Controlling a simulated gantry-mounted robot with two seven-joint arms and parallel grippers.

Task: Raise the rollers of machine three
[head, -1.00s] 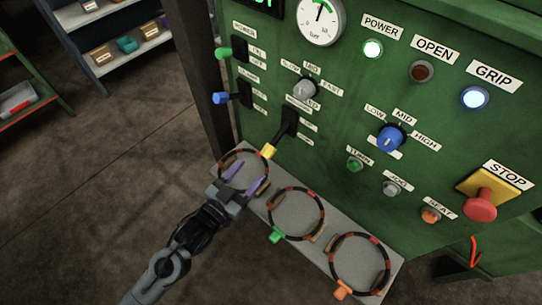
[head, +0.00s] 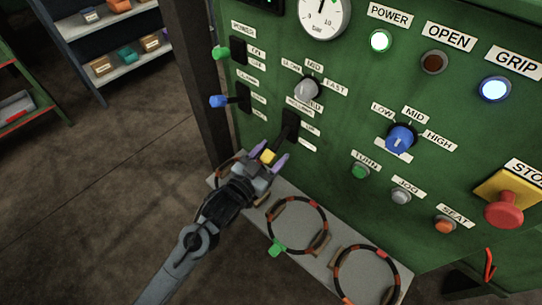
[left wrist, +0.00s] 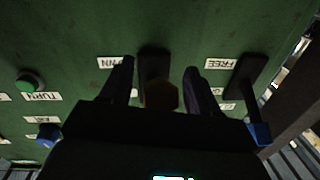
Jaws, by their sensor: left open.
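On the green machine panel (head: 340,140), a black lever (head: 289,129) with a yellow knob (head: 268,157) slopes down and out of its slot. My left gripper (head: 268,154) is open, its purple fingers on either side of the yellow knob. In the left wrist view the knob (left wrist: 161,95) shows between the two fingers (left wrist: 160,82), with gaps visible on both sides; the dark gripper body hides its lower part. The small labels beside the lever are hard to read. My right gripper is not in view.
A blue-knobbed lever (head: 218,101) and a green-knobbed lever (head: 222,53) sit to the left. Below, a grey shelf (head: 325,262) holds striped rings (head: 297,226), one partly hidden by my gripper. A red stop button (head: 504,208) is at the right.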

